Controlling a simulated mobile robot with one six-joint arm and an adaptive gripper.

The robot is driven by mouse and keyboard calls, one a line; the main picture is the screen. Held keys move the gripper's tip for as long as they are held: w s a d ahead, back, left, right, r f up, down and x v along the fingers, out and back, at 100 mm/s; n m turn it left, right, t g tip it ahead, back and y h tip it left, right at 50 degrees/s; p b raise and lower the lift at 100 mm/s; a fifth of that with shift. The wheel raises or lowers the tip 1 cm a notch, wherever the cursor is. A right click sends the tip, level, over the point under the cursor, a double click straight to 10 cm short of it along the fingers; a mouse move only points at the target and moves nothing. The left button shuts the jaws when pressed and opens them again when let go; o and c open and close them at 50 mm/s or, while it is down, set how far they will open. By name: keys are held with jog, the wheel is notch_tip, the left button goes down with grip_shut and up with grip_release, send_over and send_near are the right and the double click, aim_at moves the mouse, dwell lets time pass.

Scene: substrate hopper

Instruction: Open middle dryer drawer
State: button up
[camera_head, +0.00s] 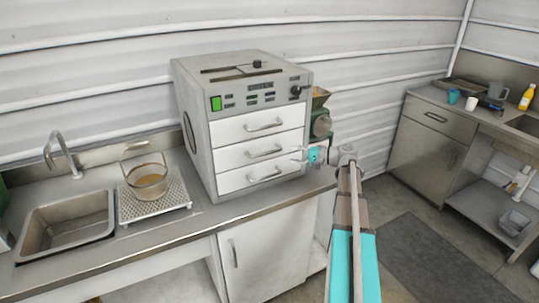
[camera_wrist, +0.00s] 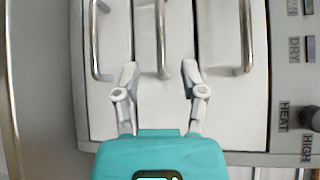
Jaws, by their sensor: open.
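The white dryer (camera_head: 240,115) stands on the counter with three drawers, all closed. The middle drawer (camera_head: 238,153) has a silver bar handle (camera_head: 264,153). My gripper (camera_head: 297,154) is in front of the right part of the drawers at about the middle handle's height. In the wrist view, turned sideways, my gripper (camera_wrist: 158,72) is open and empty. Its two fingers point towards the middle handle (camera_wrist: 161,40), one on each side of its line. Whether the handle is between the fingers in depth, or still apart from them, I cannot tell.
The top handle (camera_head: 265,125) and bottom handle (camera_head: 265,175) are close above and below. A basket (camera_head: 149,182) on a perforated stand and a sink (camera_head: 66,222) are at left. A green grinder-like device (camera_head: 320,122) stands right of the dryer. Another bench (camera_head: 430,117) is at far right.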

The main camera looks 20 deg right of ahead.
aim_at(266, 154)
jog(key=b+x, duration=0.1)
jog(key=x, duration=1)
grip_shut()
